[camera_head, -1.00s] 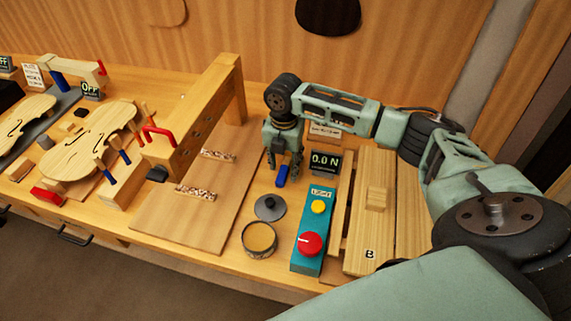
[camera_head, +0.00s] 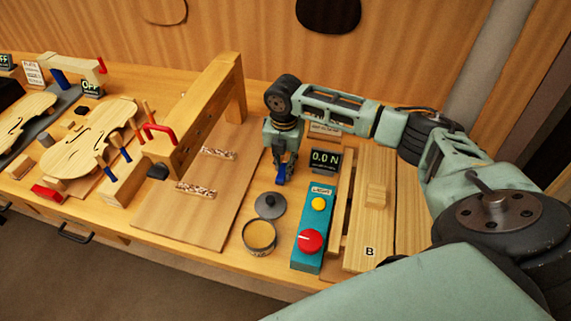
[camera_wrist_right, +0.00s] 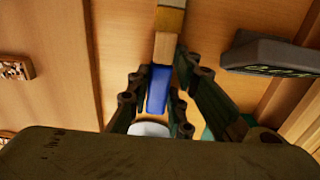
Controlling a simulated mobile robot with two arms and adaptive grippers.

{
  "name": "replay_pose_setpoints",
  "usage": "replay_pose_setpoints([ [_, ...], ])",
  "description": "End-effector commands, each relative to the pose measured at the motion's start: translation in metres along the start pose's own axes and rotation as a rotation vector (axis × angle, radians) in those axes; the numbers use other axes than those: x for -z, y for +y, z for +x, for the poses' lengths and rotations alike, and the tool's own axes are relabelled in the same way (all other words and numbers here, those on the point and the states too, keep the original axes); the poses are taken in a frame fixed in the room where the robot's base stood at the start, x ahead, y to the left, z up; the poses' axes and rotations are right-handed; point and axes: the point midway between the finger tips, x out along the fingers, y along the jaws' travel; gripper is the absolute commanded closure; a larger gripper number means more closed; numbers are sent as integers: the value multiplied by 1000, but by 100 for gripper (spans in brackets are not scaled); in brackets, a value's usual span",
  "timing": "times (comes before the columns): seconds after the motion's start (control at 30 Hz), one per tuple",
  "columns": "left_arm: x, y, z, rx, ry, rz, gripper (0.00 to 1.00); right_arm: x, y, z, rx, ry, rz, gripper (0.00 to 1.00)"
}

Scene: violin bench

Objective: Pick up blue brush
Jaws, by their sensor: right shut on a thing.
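The blue brush (camera_head: 282,176) is between the fingers of my right gripper (camera_head: 281,170), near the back of the bench. In the right wrist view the brush shows its blue part (camera_wrist_right: 157,90) and a wooden and tan end (camera_wrist_right: 168,35) pointing up the picture. My right gripper (camera_wrist_right: 160,100) is shut on the blue part there, with a finger on each side. In the head view the fingers hide part of the brush. I cannot tell whether it touches the bench. My left gripper is not in view.
A force display (camera_head: 325,160) stands just right of the gripper. A dark lid (camera_head: 269,205), an open tin (camera_head: 259,237) and a teal button box (camera_head: 313,232) are in front. A wooden board (camera_head: 185,215) lies to the left, and wooden planks (camera_head: 408,225) to the right.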

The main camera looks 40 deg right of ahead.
Motion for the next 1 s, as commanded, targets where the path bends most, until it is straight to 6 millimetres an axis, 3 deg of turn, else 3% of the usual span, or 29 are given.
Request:
replay_pose_setpoints([
  [0.27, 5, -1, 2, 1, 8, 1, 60, 0, 0, -7, -2, -1, 0, 100],
  [0.5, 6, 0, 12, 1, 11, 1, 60, -1, 1, -40, -5, -3, 0, 100],
  [1.0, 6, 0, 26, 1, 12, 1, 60, 40, -84, -95, 2, -2, 0, 100],
])
